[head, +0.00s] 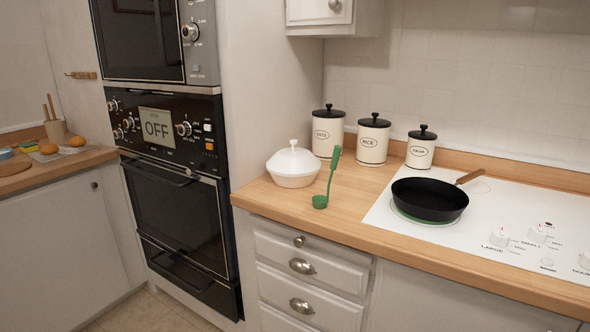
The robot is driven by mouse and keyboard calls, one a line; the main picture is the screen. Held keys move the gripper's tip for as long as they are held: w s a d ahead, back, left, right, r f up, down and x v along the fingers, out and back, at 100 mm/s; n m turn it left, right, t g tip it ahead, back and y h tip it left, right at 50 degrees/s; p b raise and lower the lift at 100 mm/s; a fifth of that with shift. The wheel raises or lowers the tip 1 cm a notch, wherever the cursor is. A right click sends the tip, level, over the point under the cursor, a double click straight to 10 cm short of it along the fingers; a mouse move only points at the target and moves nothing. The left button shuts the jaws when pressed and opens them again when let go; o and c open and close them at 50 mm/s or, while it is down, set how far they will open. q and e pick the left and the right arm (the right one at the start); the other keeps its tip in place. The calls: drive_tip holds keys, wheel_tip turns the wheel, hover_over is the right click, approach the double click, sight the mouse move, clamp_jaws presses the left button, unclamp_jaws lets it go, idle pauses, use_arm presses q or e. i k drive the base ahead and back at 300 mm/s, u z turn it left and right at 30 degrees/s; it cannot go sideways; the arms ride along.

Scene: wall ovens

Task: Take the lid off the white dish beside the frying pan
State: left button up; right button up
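A white dish (293,178) stands on the wooden counter near its left end. Its white lid (292,157), with a small knob on top (293,145), sits on the dish. A black frying pan (429,198) with a wooden handle rests on the white hob to the right, its handle pointing back right. Neither of my grippers shows in the head view.
Three cream canisters with black lids (373,140) stand behind the dish and pan. The white hob (500,215) has knobs at right. Wall ovens (170,190) are at left, drawers (305,265) below the counter.

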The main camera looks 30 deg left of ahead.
sight(293, 161)
drive_tip(key=u, duration=2.3)
drive_tip(key=i, duration=1.25)
drive_tip(key=z, duration=1.1)
